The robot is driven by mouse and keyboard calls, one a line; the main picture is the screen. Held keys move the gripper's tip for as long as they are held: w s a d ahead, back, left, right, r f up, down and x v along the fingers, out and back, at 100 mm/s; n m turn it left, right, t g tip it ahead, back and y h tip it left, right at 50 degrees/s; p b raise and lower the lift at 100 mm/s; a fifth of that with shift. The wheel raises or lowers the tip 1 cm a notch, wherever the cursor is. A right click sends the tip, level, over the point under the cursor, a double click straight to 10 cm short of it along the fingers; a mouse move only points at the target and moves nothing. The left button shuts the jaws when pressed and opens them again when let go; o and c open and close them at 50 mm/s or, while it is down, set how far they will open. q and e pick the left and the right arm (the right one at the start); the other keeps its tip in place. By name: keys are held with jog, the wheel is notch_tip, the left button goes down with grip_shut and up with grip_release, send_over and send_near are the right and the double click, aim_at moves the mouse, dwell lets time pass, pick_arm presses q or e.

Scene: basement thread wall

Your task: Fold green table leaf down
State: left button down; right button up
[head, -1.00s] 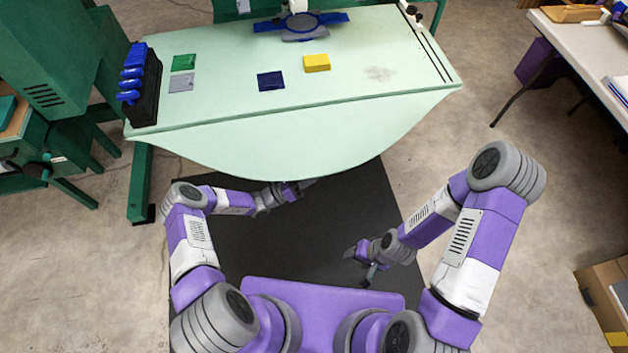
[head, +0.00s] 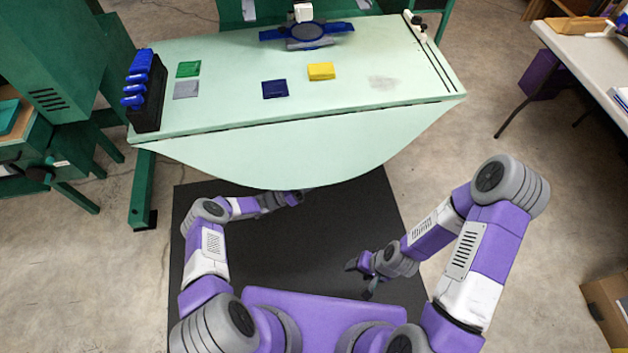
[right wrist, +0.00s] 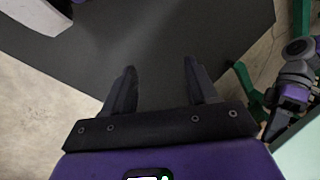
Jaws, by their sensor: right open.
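The pale green table leaf (head: 290,150) is the curved front part of the table, joined along a straight seam. A dark gap shows along the seam, and the leaf appears tilted down somewhat from the tabletop (head: 230,55); the exact angle is unclear. My left gripper (head: 303,193) is at the leaf's curved front edge, its tip partly hidden there; I cannot tell its jaw state or whether it touches. My right gripper (head: 360,272) is open and empty, low over the dark mat and apart from the leaf. Its spread fingers show in the right wrist view (right wrist: 160,72).
On the tabletop are a black rack with blue items (head: 146,90), a yellow block (head: 321,71), a dark blue square (head: 275,89) and a blue-grey device (head: 306,34). A green table leg (head: 143,190) stands at left. The dark mat (head: 290,240) is clear.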

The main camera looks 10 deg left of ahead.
jog(key=shift+w, duration=0.1)
jog(key=c, duration=0.4)
jog(key=shift+w+d+r+n, duration=0.15)
jog(key=shift+w+n, duration=0.1)
jog(key=shift+n, duration=0.25)
jog(key=shift+c, duration=1.2)
jog(key=w+n, duration=0.1)
jog(key=n, duration=0.1)
jog(key=w+r+n+h, duration=0.1)
jog(key=w+r+n+t, duration=0.1)
jog(key=n, duration=0.1)
jog(key=shift+w+d+r+n+h, duration=0.2)
jog(key=shift+w+d+n+h, duration=0.05)
jog(key=shift+w+n+h, duration=0.05)
grip_shut()
jog(key=w+a+r+n+t, duration=0.3)
jog(key=w+r+n, duration=0.2)
jog(key=r+n, duration=0.35)
jog(key=w+a+r+n+t, duration=0.35)
jog(key=w+r+n, duration=0.25)
jog(key=r+n, duration=0.25)
jog(key=x, duration=1.4)
jog(key=shift+s+f+n, duration=0.3)
jog(key=shift+s+f, duration=0.05)
jog(key=shift+s, duration=0.05)
